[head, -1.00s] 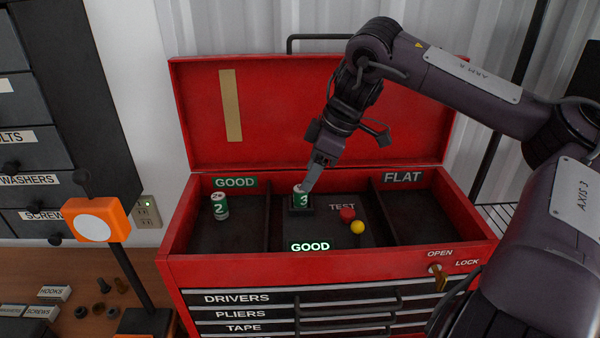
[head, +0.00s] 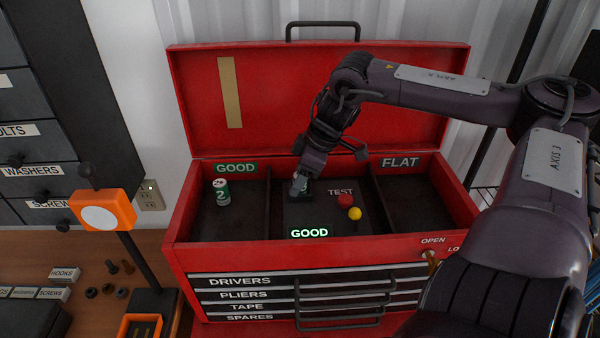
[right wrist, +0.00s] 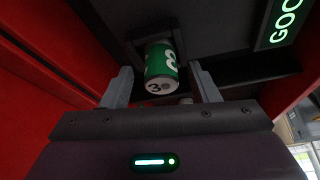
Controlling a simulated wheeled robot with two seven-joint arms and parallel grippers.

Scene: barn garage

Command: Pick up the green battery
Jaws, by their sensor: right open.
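The green battery marked 3 (right wrist: 161,62) stands in the dark tester socket in the toolbox's middle compartment. It shows in the right wrist view, while my gripper hides most or all of it in the head view. My right gripper (right wrist: 162,85) is open, with one finger to each side of the battery and a gap visible on both sides. In the head view the gripper (head: 300,186) points down over the socket. My left gripper is not in view.
The red toolbox (head: 200,262) has its lid raised behind. A red button (head: 345,201) and a yellow knob (head: 355,214) sit right of the socket, and a GOOD sign (head: 310,233) glows in front. The FLAT compartment (head: 412,200) is empty. An orange device (head: 102,211) stands left.

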